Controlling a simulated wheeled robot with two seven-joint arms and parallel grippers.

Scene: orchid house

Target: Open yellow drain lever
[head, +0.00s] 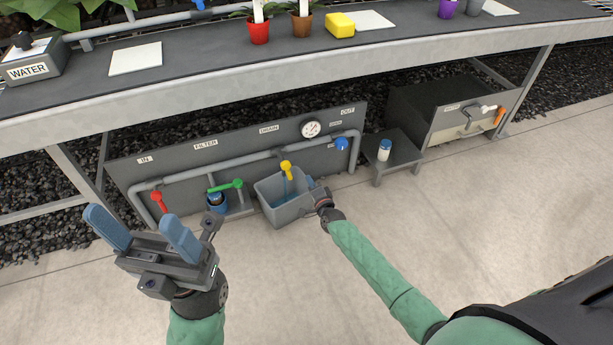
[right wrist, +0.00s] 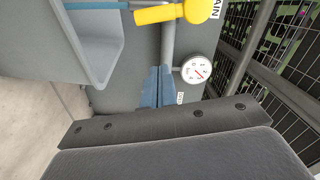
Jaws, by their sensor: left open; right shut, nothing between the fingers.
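The yellow drain lever (head: 287,170) sits on the pipe panel below the DRAIN label, above a grey bin (head: 291,211). In the right wrist view the yellow lever (right wrist: 172,13) lies at the top edge, partly cut off, with the bin (right wrist: 92,48) to its left. My right gripper (head: 313,184) is low beside the bin's right rim, to the right of the lever and apart from it. Its blue fingers (right wrist: 157,88) are together and empty. My left gripper (head: 143,230) is open and empty, in front of the panel's left part.
A red lever (head: 159,202) and a green lever (head: 226,185) are left of the bin. A gauge (head: 311,128) and a blue knob (head: 341,144) are to the right. A small stand (head: 392,150) holds a bottle. The bench top (head: 215,65) overhangs the panel.

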